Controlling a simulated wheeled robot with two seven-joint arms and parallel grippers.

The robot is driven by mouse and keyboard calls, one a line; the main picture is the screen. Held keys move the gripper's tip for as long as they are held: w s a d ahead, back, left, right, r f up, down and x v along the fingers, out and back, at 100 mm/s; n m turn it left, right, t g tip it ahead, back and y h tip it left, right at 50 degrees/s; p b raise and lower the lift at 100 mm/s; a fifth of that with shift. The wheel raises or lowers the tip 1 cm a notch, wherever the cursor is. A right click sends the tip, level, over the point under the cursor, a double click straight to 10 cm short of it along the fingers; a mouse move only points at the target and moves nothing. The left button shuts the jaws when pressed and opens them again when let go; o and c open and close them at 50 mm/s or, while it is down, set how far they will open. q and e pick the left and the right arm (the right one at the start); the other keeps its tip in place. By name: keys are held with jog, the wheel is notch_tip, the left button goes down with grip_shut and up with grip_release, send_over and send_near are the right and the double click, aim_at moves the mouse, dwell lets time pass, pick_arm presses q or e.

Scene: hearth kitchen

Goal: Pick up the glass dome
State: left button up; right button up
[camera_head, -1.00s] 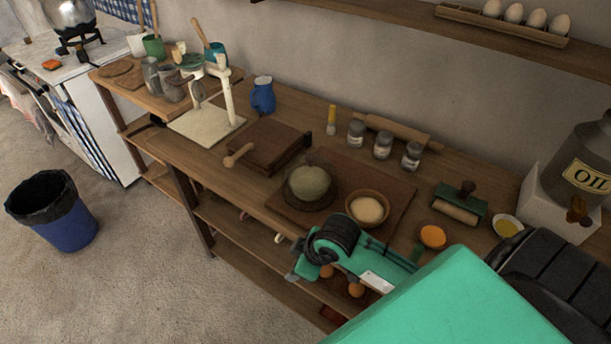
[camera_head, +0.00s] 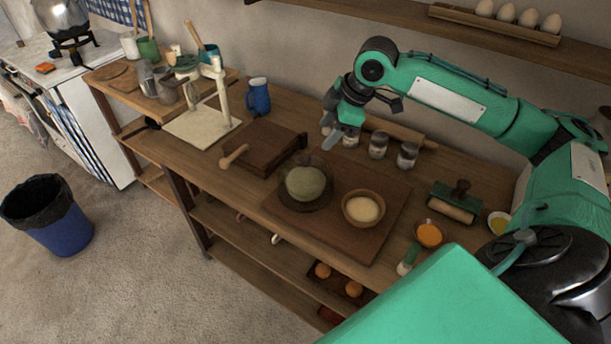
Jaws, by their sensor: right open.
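The glass dome (camera_head: 305,180) looks like a rounded, greenish see-through cover on a dark round base. It sits on the left part of a brown board on the wooden counter. I cannot clearly tell the glass from what is under it. My right gripper (camera_head: 334,137) hangs above the back of the counter, up and to the right of the dome. It is open, empty and apart from the dome. My left gripper is not in view.
A bowl of dough (camera_head: 363,208) stands right of the dome on the board (camera_head: 330,237). Spice jars (camera_head: 378,145) and a rolling pin (camera_head: 400,132) lie behind. A wooden box (camera_head: 265,147) is at the left. A shelf (camera_head: 480,35) with eggs hangs above.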

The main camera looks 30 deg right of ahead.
jog(key=d+r, duration=0.1)
jog(key=r, duration=0.1)
jog(key=p, duration=0.1)
send_over(308, 156)
jog(key=s+d, duration=0.1)
jog(key=s, duration=0.1)
jog(key=f, duration=0.8)
jog(key=shift+s+d, duration=0.1)
jog(key=shift+s, duration=0.1)
jog(key=p+x, duration=0.1)
jog(key=x, duration=0.3)
jog(key=shift+w+p, duration=0.25)
jog(key=shift+p, duration=0.1)
jog(key=shift+w+f, duration=0.15)
jog(key=shift+f, duration=0.4)
grip_shut()
